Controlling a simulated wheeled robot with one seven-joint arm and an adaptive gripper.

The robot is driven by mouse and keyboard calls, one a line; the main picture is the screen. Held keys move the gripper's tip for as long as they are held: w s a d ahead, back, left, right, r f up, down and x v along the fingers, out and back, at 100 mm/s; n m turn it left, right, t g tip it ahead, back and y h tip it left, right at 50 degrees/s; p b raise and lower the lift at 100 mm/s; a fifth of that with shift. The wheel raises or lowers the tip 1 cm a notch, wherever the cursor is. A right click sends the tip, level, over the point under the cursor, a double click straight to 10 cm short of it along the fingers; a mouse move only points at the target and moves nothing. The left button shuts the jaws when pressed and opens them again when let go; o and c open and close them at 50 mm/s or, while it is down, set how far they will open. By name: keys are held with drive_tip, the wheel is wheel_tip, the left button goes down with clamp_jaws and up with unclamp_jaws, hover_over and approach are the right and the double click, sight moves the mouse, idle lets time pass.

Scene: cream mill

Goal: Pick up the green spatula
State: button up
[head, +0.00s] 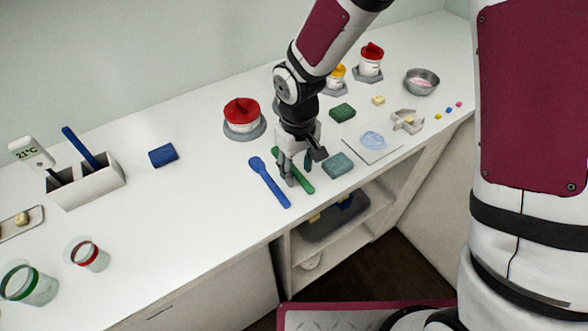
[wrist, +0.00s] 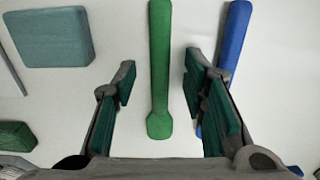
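The green spatula (head: 303,179) lies on the white counter beneath my gripper (head: 299,178) in the head view. In the wrist view the green spatula (wrist: 159,70) lies lengthwise between the two open fingers of my gripper (wrist: 158,92), with a gap on each side. In the wrist view the blue spatula (wrist: 231,50) lies to the right, partly behind the right finger. The gripper hides part of the green spatula in the head view.
A teal block (head: 338,165) lies right of the gripper, with a dark green block (head: 342,112) farther back. A red-topped jar (head: 241,115) stands behind on the left. A grey holder (head: 87,181) stands at the left.

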drive_tip(key=shift+f, duration=0.15)
clamp_jaws()
